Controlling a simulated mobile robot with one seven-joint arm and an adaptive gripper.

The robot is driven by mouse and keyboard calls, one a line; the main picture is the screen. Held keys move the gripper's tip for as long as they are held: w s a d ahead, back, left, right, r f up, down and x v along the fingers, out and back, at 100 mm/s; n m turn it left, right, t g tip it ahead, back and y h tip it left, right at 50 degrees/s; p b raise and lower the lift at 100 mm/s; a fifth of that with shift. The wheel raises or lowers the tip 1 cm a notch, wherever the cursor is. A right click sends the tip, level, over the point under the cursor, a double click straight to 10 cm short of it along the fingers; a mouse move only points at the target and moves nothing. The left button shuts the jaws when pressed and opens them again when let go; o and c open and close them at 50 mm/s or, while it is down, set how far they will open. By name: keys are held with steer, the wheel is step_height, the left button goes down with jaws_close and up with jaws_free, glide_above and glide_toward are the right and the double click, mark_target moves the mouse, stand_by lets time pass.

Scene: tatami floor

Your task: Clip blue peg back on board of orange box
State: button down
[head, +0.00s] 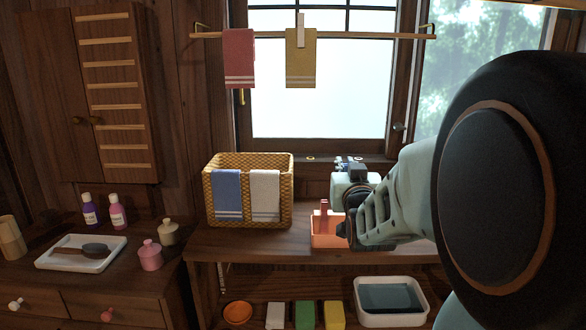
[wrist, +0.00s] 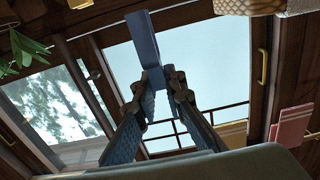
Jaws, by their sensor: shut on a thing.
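My gripper (wrist: 164,82) is shut on a blue peg (wrist: 143,36) in the wrist view. The peg sticks out beyond the fingertips, with the bright window behind it. In the head view my gripper (head: 352,218) is at the right side of the orange box (head: 323,241), close to it; I cannot tell whether they touch. The fingertips and the blue peg are hidden there. A reddish upright peg-like piece (head: 323,208) stands at the box. My gripper covers the box's right part, and I cannot make out a separate board.
A wicker basket (head: 248,162) with blue and white towels (head: 228,195) stands left of the box on the wooden bench (head: 265,246). A rail (head: 375,36) with two towels crosses the window above. A white basin (head: 391,318) and several coloured blocks are below.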

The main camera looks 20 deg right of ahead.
steer(key=shift+f, duration=0.15)
steer(key=shift+f+b, duration=0.9)
steer(key=shift+f, duration=1)
steer(key=shift+f+b, duration=0.25)
steer(key=shift+b, duration=0.65)
steer(key=shift+f+b, duration=1.1)
steer(key=shift+b, duration=0.15)
stand_by(0.4)
steer(key=shift+f, duration=1.3)
stand_by(1.1)
steer(key=c, duration=1.9)
jaws_free()
steer(key=shift+c, duration=0.2)
steer(key=shift+o, duration=0.2)
steer(key=o, duration=0.5)
steer(key=shift+c, duration=0.2)
